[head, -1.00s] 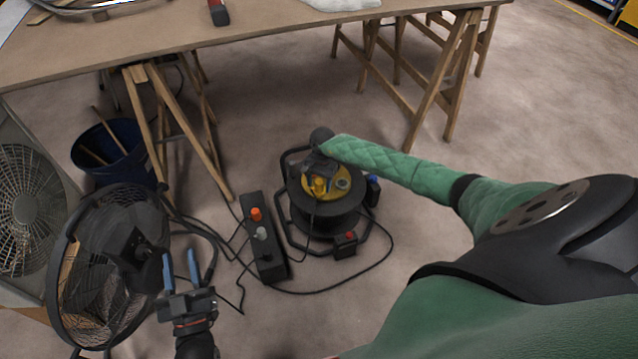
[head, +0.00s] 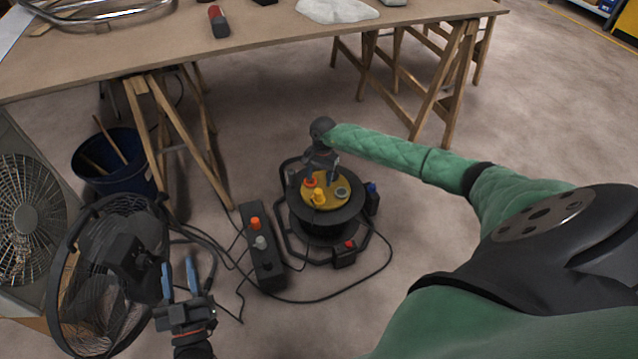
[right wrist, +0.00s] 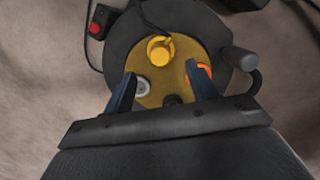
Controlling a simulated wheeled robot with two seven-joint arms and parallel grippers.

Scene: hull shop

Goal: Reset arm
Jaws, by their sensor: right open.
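My right gripper (head: 321,178) is open and empty. It points down over the yellow top (head: 327,200) of a black cable reel (head: 330,230). In the right wrist view its two blue fingers (right wrist: 160,72) are apart above the yellow disc (right wrist: 175,88), one near a grey socket (right wrist: 142,86), the other partly over an orange-red ring (right wrist: 204,70). A yellow plug (right wrist: 160,48) with a black cable sits between and beyond them. Whether the fingers touch the reel, I cannot tell. My left gripper (head: 179,272) is open and empty, in front of the black fan.
A black box with orange and grey knobs (head: 262,250) stands left of the reel, with loose cables around it. A round black fan (head: 105,280), a blue bucket (head: 115,165) and a trestle table (head: 270,45) stand nearby. The floor right of the reel is clear.

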